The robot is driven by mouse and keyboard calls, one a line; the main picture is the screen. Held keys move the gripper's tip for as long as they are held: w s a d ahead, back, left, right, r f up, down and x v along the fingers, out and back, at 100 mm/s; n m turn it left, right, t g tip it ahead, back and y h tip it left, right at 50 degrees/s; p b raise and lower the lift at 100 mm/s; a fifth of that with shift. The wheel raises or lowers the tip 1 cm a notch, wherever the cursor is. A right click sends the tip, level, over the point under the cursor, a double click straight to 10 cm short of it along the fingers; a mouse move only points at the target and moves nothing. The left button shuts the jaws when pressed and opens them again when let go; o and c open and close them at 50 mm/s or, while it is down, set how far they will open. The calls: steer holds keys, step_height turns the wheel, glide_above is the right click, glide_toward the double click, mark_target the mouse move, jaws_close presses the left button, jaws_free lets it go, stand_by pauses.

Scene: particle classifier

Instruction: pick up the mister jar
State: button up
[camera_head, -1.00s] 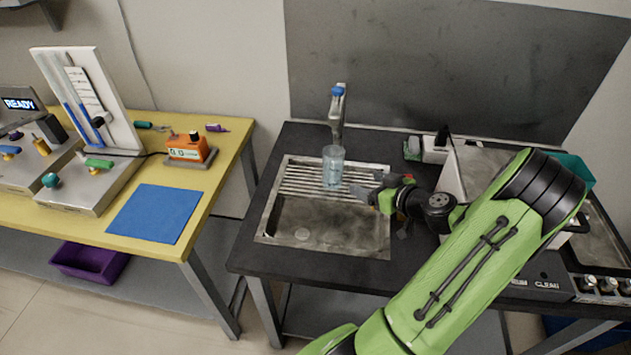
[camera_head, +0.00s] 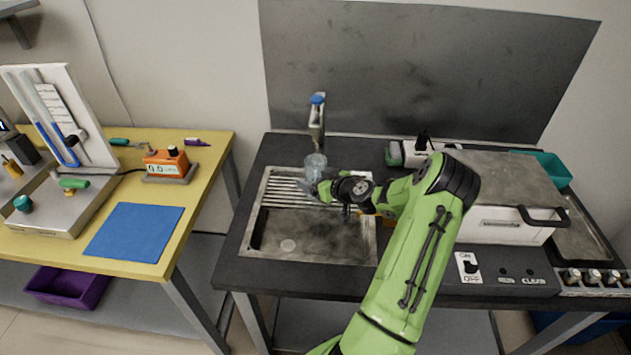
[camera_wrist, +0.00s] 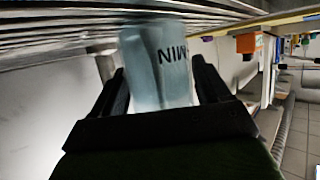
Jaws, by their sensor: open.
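The mister jar (camera_head: 315,163) is a clear, bluish cylinder standing upright on the ribbed drainboard of the sink, below the faucet. In the wrist view the jar (camera_wrist: 160,65) sits between my two dark fingers, with dark lettering on its side. My gripper (camera_wrist: 163,90) is open around the jar, one finger on each side. In the head view my gripper (camera_head: 322,186) reaches the jar from the right and hides its lower part. I cannot tell whether either finger touches the jar.
The faucet (camera_head: 317,120) with a blue top rises just behind the jar. The sink basin (camera_head: 310,240) lies in front. A white lidded box (camera_head: 500,225) stands right of my arm. A yellow table (camera_head: 190,215) with a blue mat (camera_head: 135,231) and an orange device (camera_head: 166,163) is to the left.

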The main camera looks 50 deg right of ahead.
steer(key=c, duration=0.9)
steer(key=shift+r, duration=0.1)
steer(key=shift+c, duration=0.2)
